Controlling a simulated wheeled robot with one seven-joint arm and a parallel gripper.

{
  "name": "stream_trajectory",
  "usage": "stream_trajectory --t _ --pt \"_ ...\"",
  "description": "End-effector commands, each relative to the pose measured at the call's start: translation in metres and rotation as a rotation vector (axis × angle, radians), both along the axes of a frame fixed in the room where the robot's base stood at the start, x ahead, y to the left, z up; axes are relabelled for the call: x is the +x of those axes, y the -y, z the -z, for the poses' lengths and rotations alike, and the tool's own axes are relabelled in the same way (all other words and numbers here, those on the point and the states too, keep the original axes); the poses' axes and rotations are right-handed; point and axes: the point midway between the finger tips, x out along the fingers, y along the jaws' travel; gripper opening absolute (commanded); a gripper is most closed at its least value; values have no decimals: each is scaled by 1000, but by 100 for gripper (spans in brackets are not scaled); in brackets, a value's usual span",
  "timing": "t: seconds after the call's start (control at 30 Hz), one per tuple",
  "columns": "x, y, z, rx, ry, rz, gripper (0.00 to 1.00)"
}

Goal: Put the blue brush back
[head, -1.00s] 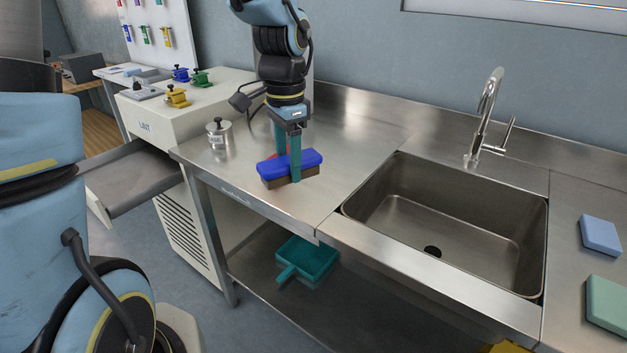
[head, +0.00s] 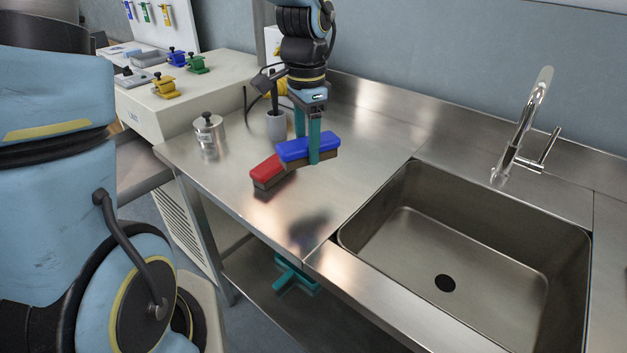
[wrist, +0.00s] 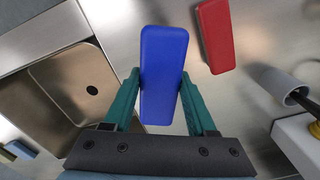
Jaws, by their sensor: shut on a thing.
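The blue brush (head: 308,148) has a blue top and brown bristles below. My gripper (head: 306,140) is shut on it, one teal finger on each side, and holds it above the steel counter (head: 350,185). In the wrist view the blue brush (wrist: 162,75) lies lengthwise between the fingers of my gripper (wrist: 160,95). A red brush (head: 267,172) rests on the counter just left of and partly behind the blue one. The red brush also shows apart from it at the upper right of the wrist view (wrist: 216,35).
A lidded steel canister (head: 209,133) and a grey holder (head: 276,126) with a dark handle stand behind on the counter. The sink (head: 460,250) opens to the right. A teal dustpan (head: 296,277) lies on the shelf below. The counter's front middle is clear.

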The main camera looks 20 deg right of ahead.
Motion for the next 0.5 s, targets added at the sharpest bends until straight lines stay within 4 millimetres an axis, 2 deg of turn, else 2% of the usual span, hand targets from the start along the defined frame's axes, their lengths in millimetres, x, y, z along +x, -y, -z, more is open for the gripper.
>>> stream_trajectory --t 0.2,0.37,0.5 --pt "-2 -1 38 3 -5 1 0" --pt "-1 0 52 2 -4 0 0" --pt "-2 -1 73 3 -6 1 0"
